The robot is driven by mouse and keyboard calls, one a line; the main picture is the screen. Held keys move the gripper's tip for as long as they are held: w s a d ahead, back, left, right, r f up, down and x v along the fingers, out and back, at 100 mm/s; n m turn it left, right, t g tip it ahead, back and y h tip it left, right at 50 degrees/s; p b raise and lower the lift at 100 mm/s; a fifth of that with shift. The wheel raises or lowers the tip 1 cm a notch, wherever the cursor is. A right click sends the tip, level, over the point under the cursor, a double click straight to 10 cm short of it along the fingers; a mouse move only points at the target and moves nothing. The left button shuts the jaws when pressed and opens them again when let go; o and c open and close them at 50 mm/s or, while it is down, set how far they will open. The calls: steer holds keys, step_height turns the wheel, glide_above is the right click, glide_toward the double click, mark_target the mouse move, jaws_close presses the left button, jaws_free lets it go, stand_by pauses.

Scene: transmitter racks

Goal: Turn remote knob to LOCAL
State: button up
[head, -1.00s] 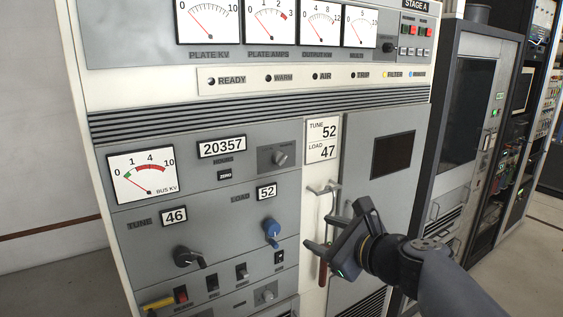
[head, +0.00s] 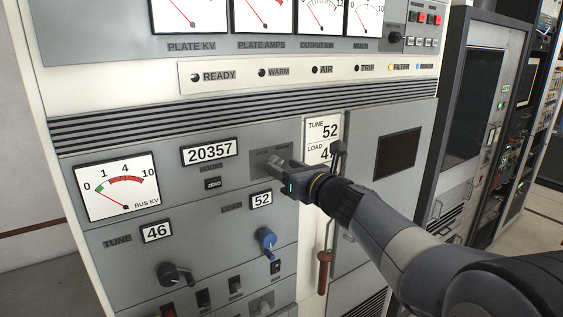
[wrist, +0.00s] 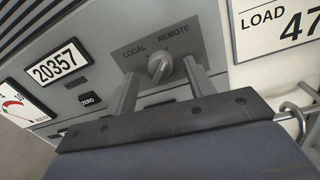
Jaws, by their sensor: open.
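The remote knob (wrist: 158,68) is a small light-grey rotary knob on a darker grey plate marked LOCAL on the left and REMOTE on the right. In the wrist view its pointer leans up toward the right, the REMOTE side. My gripper (wrist: 158,85) is open, with one finger on each side of the knob and visible gaps between; I cannot tell how deep the fingers reach. In the head view my gripper (head: 275,166) is at the knob plate (head: 265,155) and hides most of the knob.
A blue LOAD knob (head: 266,239) and a black TUNE knob (head: 172,273) sit below on the panel. A metal hook and a red-handled rod (head: 324,272) hang right of the panel. The TUNE/LOAD card (head: 322,130) is beside my gripper.

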steer(key=shift+x, duration=1.05)
steer(key=shift+c, duration=0.4)
steer(key=c, duration=0.9)
